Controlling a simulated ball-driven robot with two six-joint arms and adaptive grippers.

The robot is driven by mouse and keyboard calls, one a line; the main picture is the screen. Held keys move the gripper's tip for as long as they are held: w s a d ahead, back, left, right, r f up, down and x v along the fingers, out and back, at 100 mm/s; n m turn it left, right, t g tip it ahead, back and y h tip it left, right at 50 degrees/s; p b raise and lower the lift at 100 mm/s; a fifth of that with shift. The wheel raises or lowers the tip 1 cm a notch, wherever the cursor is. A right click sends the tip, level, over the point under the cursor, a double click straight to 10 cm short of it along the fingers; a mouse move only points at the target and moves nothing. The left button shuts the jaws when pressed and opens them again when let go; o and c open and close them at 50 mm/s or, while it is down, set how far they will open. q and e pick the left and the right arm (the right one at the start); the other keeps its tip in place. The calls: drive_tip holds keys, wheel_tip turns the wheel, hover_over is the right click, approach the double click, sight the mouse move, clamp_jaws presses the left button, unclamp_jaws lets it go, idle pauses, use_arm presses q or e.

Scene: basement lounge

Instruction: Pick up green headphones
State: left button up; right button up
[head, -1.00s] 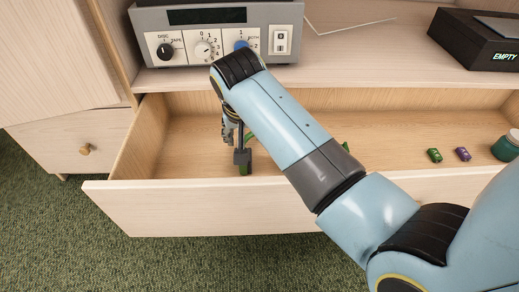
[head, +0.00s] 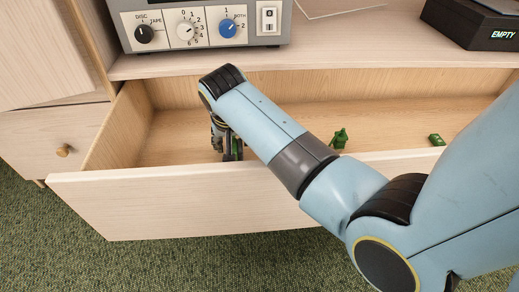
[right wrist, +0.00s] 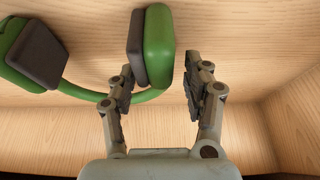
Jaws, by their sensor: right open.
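The green headphones (right wrist: 158,50) with dark grey pads lie in the open drawer, seen in the right wrist view. One ear cup is between the fingers of my right gripper (right wrist: 156,72), which is open, with a gap by the right finger. The other ear cup (right wrist: 35,52) is at the left, and the green band curves below, passing behind the left finger. In the head view my right gripper (head: 230,152) is down in the drawer's left part. Its arm and the drawer front hide most of the headphones. My left gripper is out of view.
The drawer front (head: 180,200) stands close before the gripper. A green figure (head: 340,138) and a small green toy car (head: 436,139) are further right in the drawer. A grey device with dials (head: 205,28) and a black box (head: 475,24) stand on the shelf above.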

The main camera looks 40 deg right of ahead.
drive_tip(key=shift+w, duration=0.1)
clamp_jaws()
idle(0.3)
